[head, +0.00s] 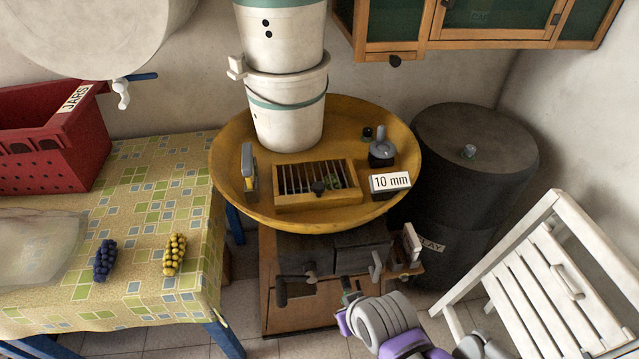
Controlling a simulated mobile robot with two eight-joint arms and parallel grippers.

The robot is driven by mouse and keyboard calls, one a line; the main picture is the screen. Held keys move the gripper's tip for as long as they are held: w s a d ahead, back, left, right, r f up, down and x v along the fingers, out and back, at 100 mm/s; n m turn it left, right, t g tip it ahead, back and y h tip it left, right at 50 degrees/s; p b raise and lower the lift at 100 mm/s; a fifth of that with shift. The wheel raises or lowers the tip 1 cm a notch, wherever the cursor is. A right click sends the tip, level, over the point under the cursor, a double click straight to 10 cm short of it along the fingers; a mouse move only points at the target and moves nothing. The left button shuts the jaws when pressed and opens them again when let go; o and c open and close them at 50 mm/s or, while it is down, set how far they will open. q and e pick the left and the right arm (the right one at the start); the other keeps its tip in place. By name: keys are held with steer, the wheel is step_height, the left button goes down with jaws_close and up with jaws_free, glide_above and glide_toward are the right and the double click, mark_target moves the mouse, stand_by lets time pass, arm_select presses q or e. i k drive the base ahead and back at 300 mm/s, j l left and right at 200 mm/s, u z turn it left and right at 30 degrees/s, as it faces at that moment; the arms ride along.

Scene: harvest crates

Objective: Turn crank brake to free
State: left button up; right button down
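A wooden cabinet (295,315) with dark metal boxes on top stands under a round yellow pan (235,185). A dark crank handle (296,287) sticks out at its front left. A grey lever (375,266) stands at its front right, beside a small upright white plate (411,242) on a wooden bracket. No part here is clearly labelled as the crank brake, and I cannot tell its setting. My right gripper (349,290), on a purple and grey arm, is low in front of the cabinet, just below the grey lever. Its fingers are too small and hidden to judge. My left gripper is out of view.
The pan holds stacked white buckets (287,110), a slatted wooden box (316,196) and a "10 mm" sign (390,182). A dark barrel (475,135) and a white slatted chair (545,275) stand right. A cloth-covered table (140,285) with a red crate (50,150) stands left.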

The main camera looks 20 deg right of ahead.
mark_target(346, 286)
steer(key=z, duration=1.15)
